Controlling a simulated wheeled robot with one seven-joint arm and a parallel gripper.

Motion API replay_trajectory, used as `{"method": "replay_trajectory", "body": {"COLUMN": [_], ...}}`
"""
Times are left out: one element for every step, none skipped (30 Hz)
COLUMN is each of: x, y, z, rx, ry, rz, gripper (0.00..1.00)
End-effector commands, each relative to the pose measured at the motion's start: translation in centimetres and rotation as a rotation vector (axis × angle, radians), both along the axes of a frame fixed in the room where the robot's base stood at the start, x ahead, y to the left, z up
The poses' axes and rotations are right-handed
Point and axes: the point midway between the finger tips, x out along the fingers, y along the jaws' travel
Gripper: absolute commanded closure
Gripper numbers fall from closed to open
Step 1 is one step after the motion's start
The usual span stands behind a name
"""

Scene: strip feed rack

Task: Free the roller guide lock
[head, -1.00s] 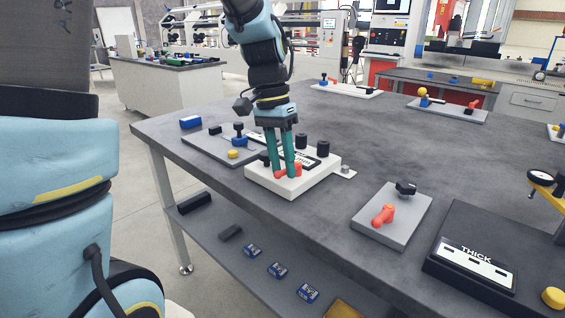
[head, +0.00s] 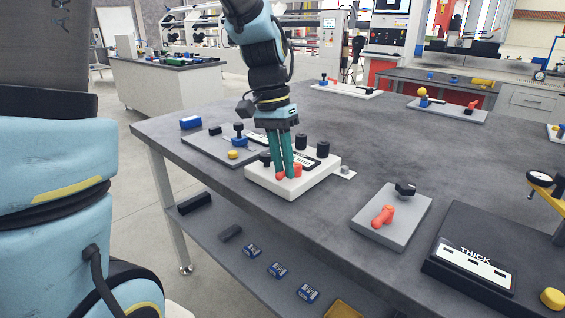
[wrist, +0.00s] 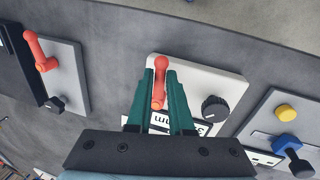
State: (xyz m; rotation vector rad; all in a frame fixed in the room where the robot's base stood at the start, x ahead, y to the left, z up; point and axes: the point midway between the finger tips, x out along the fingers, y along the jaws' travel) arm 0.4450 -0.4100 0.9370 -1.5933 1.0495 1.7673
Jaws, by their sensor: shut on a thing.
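A white block (head: 262,184) on the table carries an orange-red lever (head: 297,171), black knobs and a printed label. My gripper (head: 285,172) points down at the block's near side, with its green fingers at the lever. In the wrist view the lever (wrist: 160,72) lies between the two fingers (wrist: 161,80), which are shut on it. The lever's rounded end sticks out past the fingertips. Part of the lever is hidden by the fingers in the head view.
A grey plate (head: 365,222) with another orange-red lever (head: 383,215) and a black knob (head: 405,189) lies to the right. A black "THICK" gauge base (head: 470,258) stands farther right. A grey plate (head: 190,145) with a blue knob lies left. Bare table separates them.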

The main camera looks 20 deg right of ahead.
Motion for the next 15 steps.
{"method": "replay_trajectory", "body": {"x": [-0.1,-0.1,-0.2,-0.3,-0.4,-0.5,-0.6,-0.8,-0.9,-1.0,-1.1,-1.2,-1.3,-1.4,-1.5], "y": [-0.1,-0.1,-0.2,-0.2,-0.3,-0.4,-0.5,-0.5,-0.6,-0.7,-0.8,-0.9,-1.0,-1.1,-1.3], "z": [0.2,0.2,0.2,0.2,0.2,0.3,0.3,0.3,0.3,0.3,0.3,0.3,0.3,0.3,0.3], "rx": [-0.002,-0.001,-0.001,-0.001,-0.001,-0.001,-0.001,-0.001,-0.002,-0.001,-0.001,-0.001,-0.001,-0.001,-0.001], "ry": [-0.001,-0.002,-0.002,-0.002,-0.002,-0.002,-0.002,-0.001,-0.001,-0.001,-0.001,-0.002,-0.001,-0.002,-0.001], "rz": [0.026,0.043,0.07,0.092,0.115,0.148,0.174,0.2,0.238,0.266,0.295,0.333,0.361,0.39,0.427], "gripper": [1.0,1.0,1.0,1.0,1.0,1.0,1.0,1.0,1.0,1.0,1.0,1.0,1.0,1.0,1.0]}}
